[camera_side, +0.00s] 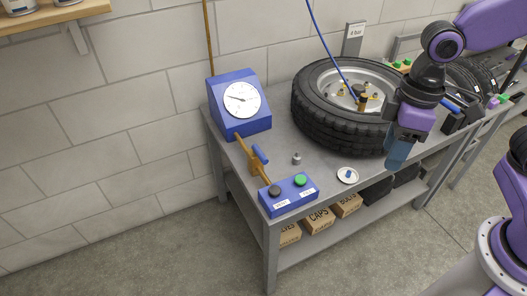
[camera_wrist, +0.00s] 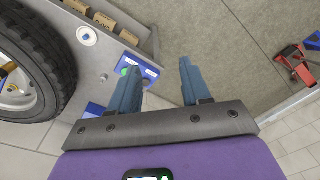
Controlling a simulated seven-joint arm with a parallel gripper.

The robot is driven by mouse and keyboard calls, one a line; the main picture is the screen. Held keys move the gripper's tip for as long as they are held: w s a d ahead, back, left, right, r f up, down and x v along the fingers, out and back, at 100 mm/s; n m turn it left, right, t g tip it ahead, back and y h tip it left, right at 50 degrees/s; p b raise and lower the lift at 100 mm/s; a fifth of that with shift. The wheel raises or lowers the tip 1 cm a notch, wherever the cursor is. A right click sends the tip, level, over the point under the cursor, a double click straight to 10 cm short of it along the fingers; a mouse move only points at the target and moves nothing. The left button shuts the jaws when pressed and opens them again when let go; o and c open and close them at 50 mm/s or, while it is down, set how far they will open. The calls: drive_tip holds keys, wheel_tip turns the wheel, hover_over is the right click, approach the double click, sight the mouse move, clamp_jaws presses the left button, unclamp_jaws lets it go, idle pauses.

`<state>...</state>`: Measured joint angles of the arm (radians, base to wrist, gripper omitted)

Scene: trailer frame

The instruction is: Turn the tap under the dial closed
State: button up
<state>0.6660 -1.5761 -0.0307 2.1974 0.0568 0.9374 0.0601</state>
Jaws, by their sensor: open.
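The blue dial box (camera_side: 224,118) stands at the bench's left end, its round white dial (camera_side: 242,100) facing out. Below it a brass pipe (camera_side: 246,157) slopes down toward the button box. The tap's blue lever (camera_side: 260,154) sits beside this pipe, slanting down to the right; whether it is open or closed is too small to tell. My gripper (camera_side: 395,163) is open and empty, well right of the tap, in front of the tyre. In the wrist view its blue fingers (camera_wrist: 159,66) are apart with nothing between them. I cannot make out the tap there.
A tyred wheel (camera_side: 335,125) lies on the bench, with a blue hose (camera_side: 325,45) running to it. The button box (camera_side: 288,196) has black and green buttons. A small metal piece (camera_side: 297,159) and a white dish (camera_side: 347,175) stand between. Boxes (camera_side: 320,219) fill the lower shelf.

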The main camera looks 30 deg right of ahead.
drive_tip(key=w+a+m, duration=0.3)
drive_tip(key=w+a, duration=0.2)
drive_tip(key=w, duration=0.4)
drive_tip(key=m+y, duration=0.2)
drive_tip(key=m, duration=0.4)
hover_over(263, 155)
drive_tip(key=d, duration=0.3)
drive_tip(key=d+x, duration=0.2)
drive_tip(key=x, duration=1.7)
drive_tip(key=d+x, duration=0.1)
drive_tip(key=x, duration=0.5)
drive_tip(key=shift+w+a+f, duration=0.1)
drive_tip(key=shift+w+f, duration=0.05)
clamp_jaws()
